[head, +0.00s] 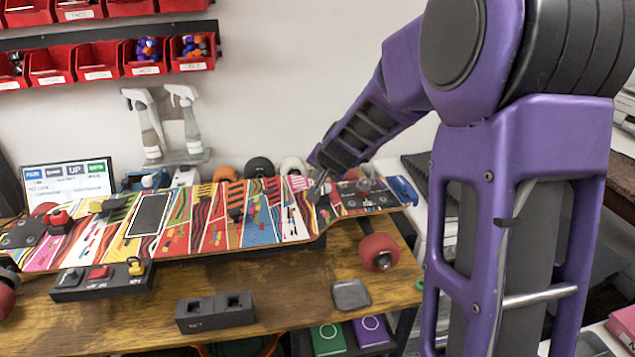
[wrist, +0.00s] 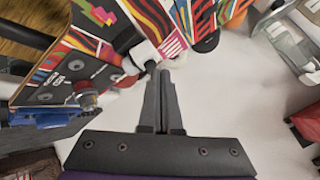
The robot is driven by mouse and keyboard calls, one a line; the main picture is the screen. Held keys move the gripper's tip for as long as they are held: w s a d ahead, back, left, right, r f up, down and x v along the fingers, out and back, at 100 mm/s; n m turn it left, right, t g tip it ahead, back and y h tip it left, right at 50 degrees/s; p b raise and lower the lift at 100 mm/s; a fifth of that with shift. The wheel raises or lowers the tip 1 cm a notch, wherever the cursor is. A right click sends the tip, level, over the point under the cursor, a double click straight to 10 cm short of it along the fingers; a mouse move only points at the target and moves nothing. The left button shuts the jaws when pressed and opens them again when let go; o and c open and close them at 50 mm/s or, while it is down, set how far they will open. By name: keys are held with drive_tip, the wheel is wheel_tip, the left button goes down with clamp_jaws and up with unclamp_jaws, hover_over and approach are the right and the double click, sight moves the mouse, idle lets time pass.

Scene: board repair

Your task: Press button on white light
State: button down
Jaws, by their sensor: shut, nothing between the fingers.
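A white rounded thing, likely the white light (head: 292,166), stands behind the skateboard's far edge in the head view, just left of my gripper (head: 317,190). In the wrist view a white rounded part (wrist: 143,54) shows just beyond and left of my fingertips (wrist: 161,78). The fingers are together and hold nothing. I cannot tell whether they touch the white light, and I cannot make out its button.
A colourful skateboard (head: 262,219) lies along the wooden table (head: 275,305). A black lamp-like thing (head: 260,168) and an orange one (head: 226,174) stand left of the white one. A button box (head: 100,283) and a dark two-slot block (head: 215,312) are in front.

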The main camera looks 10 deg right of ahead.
drive_tip(key=shift+f, duration=0.2)
drive_tip(key=shift+r, duration=0.1)
drive_tip(key=shift+r+p, duration=0.75)
drive_tip(key=shift+r, duration=0.05)
wheel_tip(320, 180, up, 6)
drive_tip(key=p, duration=0.5)
